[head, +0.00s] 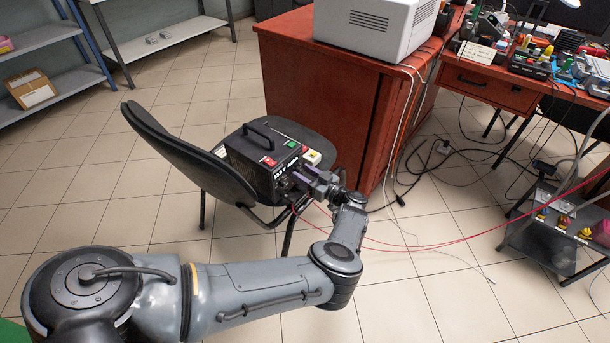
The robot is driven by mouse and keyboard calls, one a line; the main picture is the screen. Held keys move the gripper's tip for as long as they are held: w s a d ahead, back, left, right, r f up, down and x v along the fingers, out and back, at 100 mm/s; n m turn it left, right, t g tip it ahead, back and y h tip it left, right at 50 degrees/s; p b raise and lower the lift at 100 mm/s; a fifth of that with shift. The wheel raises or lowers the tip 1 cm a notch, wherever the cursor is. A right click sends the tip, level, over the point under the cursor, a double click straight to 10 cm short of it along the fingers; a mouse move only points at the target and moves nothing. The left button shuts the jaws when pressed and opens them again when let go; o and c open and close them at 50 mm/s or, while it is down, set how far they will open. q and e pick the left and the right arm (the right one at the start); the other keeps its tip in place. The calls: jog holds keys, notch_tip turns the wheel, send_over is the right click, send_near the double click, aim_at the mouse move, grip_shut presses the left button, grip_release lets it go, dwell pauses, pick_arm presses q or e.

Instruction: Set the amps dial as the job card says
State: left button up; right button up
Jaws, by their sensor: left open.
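A black welder-like box (262,152) with a top handle stands on the seat of a black chair. My right gripper is out of view.
The chair's backrest (180,145) rises left of the box. A red cabinet (320,85) stands close behind. Thin red cables (430,246) run right towards a low cart (540,245). Black cables lie on the floor by the cabinet. The tiled floor at left is clear.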

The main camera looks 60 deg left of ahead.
pick_arm(q)
jog(key=shift+a, duration=0.15)
grip_shut()
jog(key=shift+n, duration=3.5)
grip_release()
